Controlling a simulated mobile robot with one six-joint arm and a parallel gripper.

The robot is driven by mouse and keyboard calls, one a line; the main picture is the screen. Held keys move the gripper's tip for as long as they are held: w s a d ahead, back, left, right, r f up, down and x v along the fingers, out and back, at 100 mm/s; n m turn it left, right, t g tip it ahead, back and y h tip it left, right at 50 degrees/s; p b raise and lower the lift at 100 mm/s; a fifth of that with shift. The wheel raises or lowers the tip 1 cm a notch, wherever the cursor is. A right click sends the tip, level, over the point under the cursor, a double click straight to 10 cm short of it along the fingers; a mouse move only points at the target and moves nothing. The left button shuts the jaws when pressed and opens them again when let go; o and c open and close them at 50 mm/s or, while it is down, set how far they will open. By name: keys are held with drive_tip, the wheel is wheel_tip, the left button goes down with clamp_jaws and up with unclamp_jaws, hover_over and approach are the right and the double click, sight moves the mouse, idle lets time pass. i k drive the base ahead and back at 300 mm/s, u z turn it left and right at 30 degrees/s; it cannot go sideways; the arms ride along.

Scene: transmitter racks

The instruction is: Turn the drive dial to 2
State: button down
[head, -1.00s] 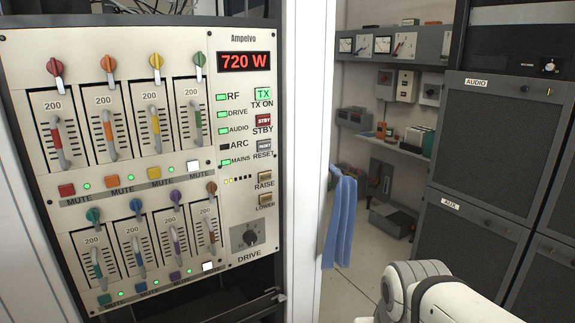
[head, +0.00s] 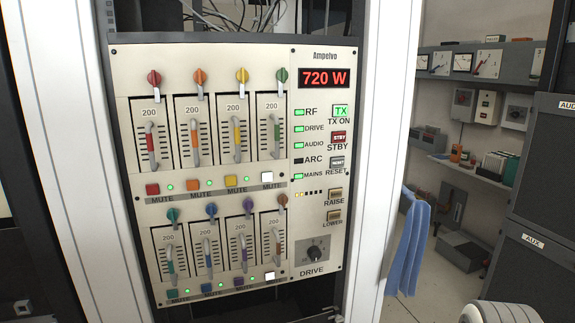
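The red display (head: 326,77) reads 720 W. A white rounded part of my arm shows at the bottom right corner, well to the right of the dial. My gripper is not in view.
Sliders with coloured knobs and mute buttons fill the panel's left side. A white rack post (head: 385,150) stands right of the panel. A blue cloth (head: 406,245) hangs beside it. Dark AUX cabinets (head: 530,265) stand at the right.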

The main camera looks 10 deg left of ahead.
sight(314, 253)
drive_tip(key=z, duration=1.65)
drive_tip(key=k, duration=0.35)
drive_tip(key=u, duration=1.55)
